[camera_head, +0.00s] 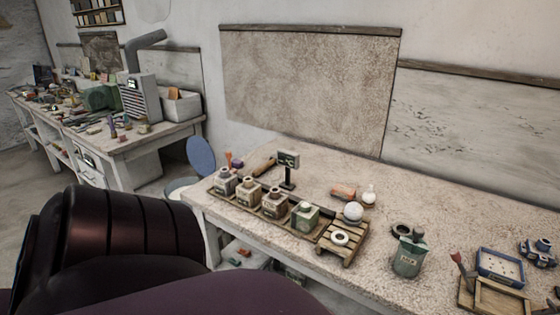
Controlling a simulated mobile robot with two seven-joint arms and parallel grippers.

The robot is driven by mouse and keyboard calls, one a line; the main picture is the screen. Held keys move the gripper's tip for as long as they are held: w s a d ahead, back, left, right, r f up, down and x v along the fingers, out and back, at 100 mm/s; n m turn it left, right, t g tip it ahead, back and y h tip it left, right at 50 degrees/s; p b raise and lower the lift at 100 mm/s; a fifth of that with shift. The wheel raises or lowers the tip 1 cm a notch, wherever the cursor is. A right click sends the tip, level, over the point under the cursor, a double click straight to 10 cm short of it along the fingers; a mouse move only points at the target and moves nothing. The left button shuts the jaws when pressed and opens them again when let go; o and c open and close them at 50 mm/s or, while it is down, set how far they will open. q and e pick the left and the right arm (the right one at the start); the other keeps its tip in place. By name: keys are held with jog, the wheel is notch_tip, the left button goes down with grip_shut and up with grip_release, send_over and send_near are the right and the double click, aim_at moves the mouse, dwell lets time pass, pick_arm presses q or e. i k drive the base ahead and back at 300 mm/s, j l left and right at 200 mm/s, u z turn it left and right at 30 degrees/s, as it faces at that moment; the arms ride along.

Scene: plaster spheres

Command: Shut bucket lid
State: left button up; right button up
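A blue round lid (201,157) stands tilted up beside the near end of the table. Below it a pale, rounded bucket (178,187) shows only in part, behind the table corner and my dark arm. The lid is raised at the back right of the bucket, so the bucket appears open. My dark, reddish arm fills the lower left of the head view and hides the floor there. Neither of my grippers is in view.
A long speckled table (330,165) crosses the right side. On it are a rack of several small jars (264,208), a small pallet (341,241), a green pot (408,258) and a blue tray (500,266). A cluttered workbench (150,138) stands at the back left.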

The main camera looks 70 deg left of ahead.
aim_at(201, 156)
jog(key=u, duration=2.85)
jog(key=i+j, duration=0.35)
jog(key=i+j+z, duration=0.1)
jog(key=i+j, duration=0.25)
jog(key=j, duration=0.2)
jog(key=i+j, duration=0.7)
jog(key=j, duration=0.25)
jog(key=i+j+z, duration=0.1)
jog(key=i+j, duration=0.25)
jog(key=j, duration=0.1)
